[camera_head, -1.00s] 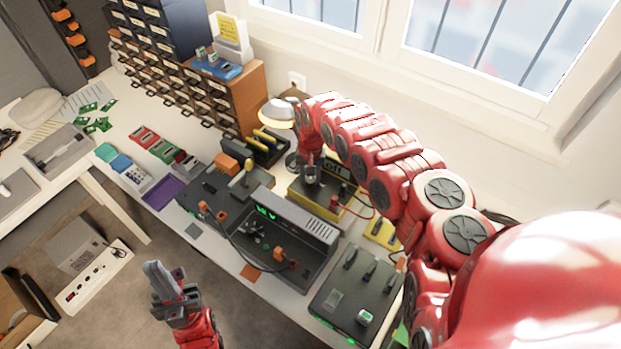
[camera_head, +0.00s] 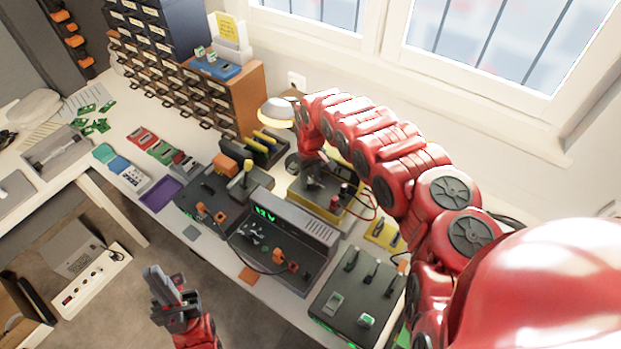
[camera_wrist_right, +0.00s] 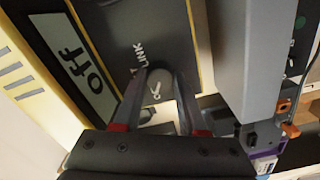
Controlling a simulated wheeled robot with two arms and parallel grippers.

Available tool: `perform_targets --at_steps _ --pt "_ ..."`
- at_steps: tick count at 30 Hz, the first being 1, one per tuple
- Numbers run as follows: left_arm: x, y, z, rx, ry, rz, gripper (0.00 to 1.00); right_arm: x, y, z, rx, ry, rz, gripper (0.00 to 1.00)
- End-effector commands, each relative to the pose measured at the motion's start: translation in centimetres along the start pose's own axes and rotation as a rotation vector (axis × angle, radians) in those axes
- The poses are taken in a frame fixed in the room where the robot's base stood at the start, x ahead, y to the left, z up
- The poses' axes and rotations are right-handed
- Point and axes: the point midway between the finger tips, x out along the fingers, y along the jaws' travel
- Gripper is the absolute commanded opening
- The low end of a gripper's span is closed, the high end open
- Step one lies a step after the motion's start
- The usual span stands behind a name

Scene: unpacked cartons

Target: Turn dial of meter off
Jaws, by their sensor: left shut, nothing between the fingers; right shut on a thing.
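The meter (camera_head: 357,208) is a dark box with a yellow frame on the bench. In the right wrist view the meter (camera_wrist_right: 118,42) has a screen (camera_wrist_right: 75,62) that reads "off". My right gripper (camera_head: 313,182) is down at the meter's face. In the right wrist view the gripper (camera_wrist_right: 167,84) is shut on a pale grey dial (camera_wrist_right: 165,112), which is partly hidden between its fingers. My left gripper (camera_head: 162,284) is shut and empty, above the floor in front of the bench, away from the meter.
A dark grey instrument with a green readout (camera_head: 265,214) stands just in front of the meter. A panel with switches (camera_head: 357,295) lies to the right. A lamp (camera_head: 276,112) and drawer cabinet (camera_head: 235,95) stand behind. A red cable (camera_head: 375,205) loops beside the meter.

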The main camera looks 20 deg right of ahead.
Motion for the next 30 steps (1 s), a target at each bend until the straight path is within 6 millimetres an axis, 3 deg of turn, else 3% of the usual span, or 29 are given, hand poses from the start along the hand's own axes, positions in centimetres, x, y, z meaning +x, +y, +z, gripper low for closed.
perform_targets --at_steps 14,15,20,30 --pt "-0.04 0.0 0.0 0.0 0.0 0.0 0.0 -0.02 0.02 -0.04 -0.017 0.001 0.0 0.0" --pt "-0.04 0.0 0.01 0.0 0.0 0.0 0.0 -0.02 0.02 -0.04 -0.017 0.001 0.0 0.43" --pt "-0.04 0.0 0.0 0.0 0.0 0.0 0.0 -0.01 0.01 -0.02 -0.016 0.001 0.0 0.71" --pt "-0.09 0.0 0.01 0.0 0.0 0.0 0.0 -0.16 0.01 -0.03 -0.016 0.001 0.0 0.71"
